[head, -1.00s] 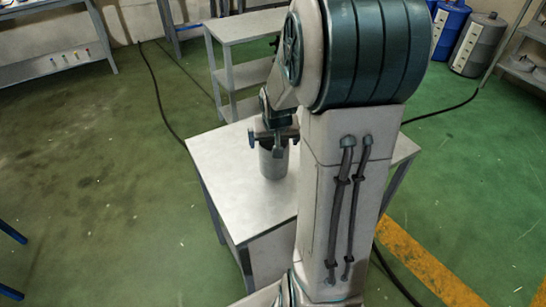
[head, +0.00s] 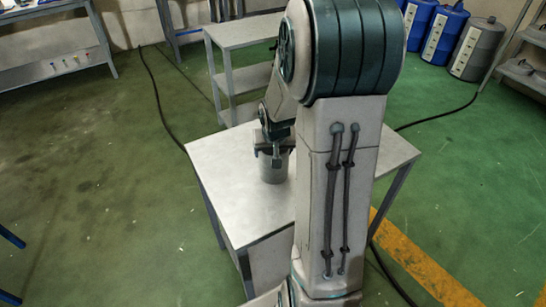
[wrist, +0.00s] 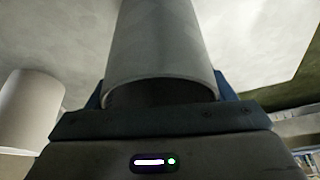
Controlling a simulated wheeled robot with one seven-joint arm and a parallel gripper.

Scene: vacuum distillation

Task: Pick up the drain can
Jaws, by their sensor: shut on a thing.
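The drain can (head: 273,170) is a grey cylinder on the pale table top (head: 222,160), left of my arm. My gripper (head: 272,150) is over its upper part and shut on it. I see no clear gap between the can and the table. The fingertips are mostly hidden behind the can.
A second pale cylinder (wrist: 28,108) stands left of the can in the wrist view. A shelved stand (head: 243,75) is behind the table. Blue barrels (head: 444,32) and a grey barrel (head: 473,50) are at the back right. The table's left front is clear.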

